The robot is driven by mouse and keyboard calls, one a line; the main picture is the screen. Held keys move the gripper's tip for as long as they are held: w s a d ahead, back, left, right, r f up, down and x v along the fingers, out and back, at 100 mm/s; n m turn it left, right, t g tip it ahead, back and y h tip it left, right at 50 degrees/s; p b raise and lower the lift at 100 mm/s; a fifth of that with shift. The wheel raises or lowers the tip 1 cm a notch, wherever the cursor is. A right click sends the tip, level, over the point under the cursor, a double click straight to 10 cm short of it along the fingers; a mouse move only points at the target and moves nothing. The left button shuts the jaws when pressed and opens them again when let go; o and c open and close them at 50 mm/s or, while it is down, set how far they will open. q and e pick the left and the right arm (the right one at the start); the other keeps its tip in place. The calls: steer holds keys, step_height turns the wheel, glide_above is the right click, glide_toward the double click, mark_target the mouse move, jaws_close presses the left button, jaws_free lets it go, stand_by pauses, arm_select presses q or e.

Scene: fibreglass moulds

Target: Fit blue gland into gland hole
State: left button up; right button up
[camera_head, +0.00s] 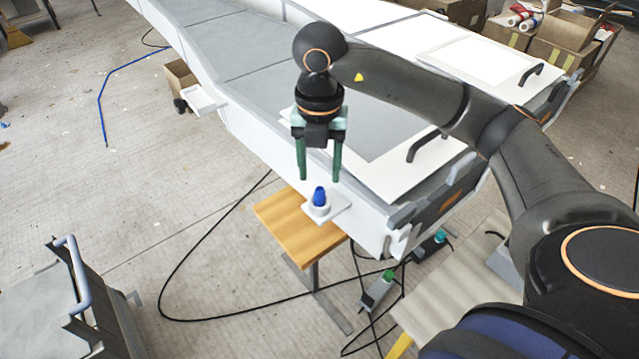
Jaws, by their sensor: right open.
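The blue gland (319,196) stands upright in the white raised collar of a small white bracket (338,208) on the side of the near mould, so the gland hole itself is hidden. My right gripper (319,179) points down with its two green fingers apart. The fingertips are just above the gland, one to each side of it in the picture, and nothing is between them. How deep the gland sits in the collar is too small to tell. My left gripper is out of view.
The long grey-white mould (255,95) runs behind the bracket, with a handled white panel (400,165) at its near end. A wooden-topped stand (285,225) is below. Black cables lie on the floor.

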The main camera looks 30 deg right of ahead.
mark_target(320, 190)
step_height(320, 190, up, 7)
steer(key=shift+p, duration=0.45)
steer(key=shift+s+f, duration=0.1)
steer(key=shift+f, duration=0.05)
